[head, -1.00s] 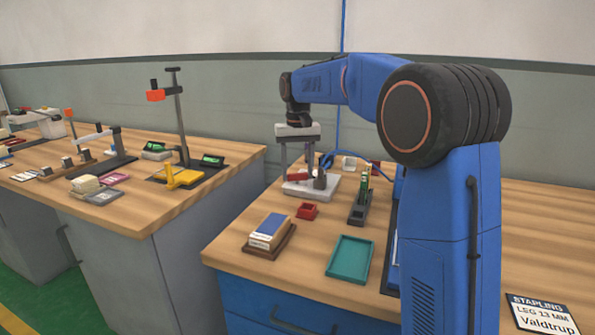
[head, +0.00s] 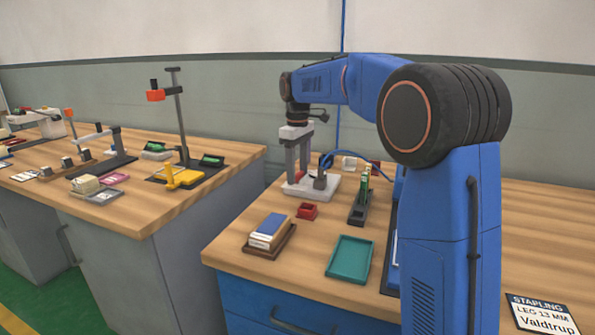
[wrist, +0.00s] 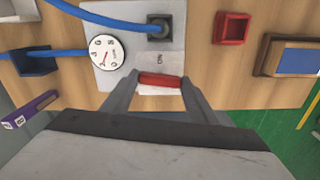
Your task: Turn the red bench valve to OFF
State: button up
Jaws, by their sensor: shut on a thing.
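The red bench valve handle (wrist: 160,80) shows in the wrist view as a short red bar on a pale base plate (wrist: 180,32). My gripper (wrist: 158,86) points down, its two fingers against the ends of the handle, shut on it. An upside-down "ON" label lies just beyond the handle; an OFF mark cannot be made out. In the head view my gripper (head: 298,182) reaches down to the pale plate (head: 325,188) at the back of the bench, and the red handle is hidden.
A round gauge (wrist: 106,52) and a dark fitting with a blue hose (wrist: 158,27) stand close by on the plate. A red open box (head: 307,211), a block stack on a wooden holder (head: 270,232) and a teal tray (head: 350,260) lie nearer the front edge.

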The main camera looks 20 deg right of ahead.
aim_at(298, 173)
jog(key=shift+r+n, duration=0.1)
jog(key=shift+n, duration=0.7)
jog(key=o, duration=0.8)
jog(key=shift+c, duration=0.2)
notch_tip(298, 173, up, 17)
jog(key=shift+r, duration=0.15)
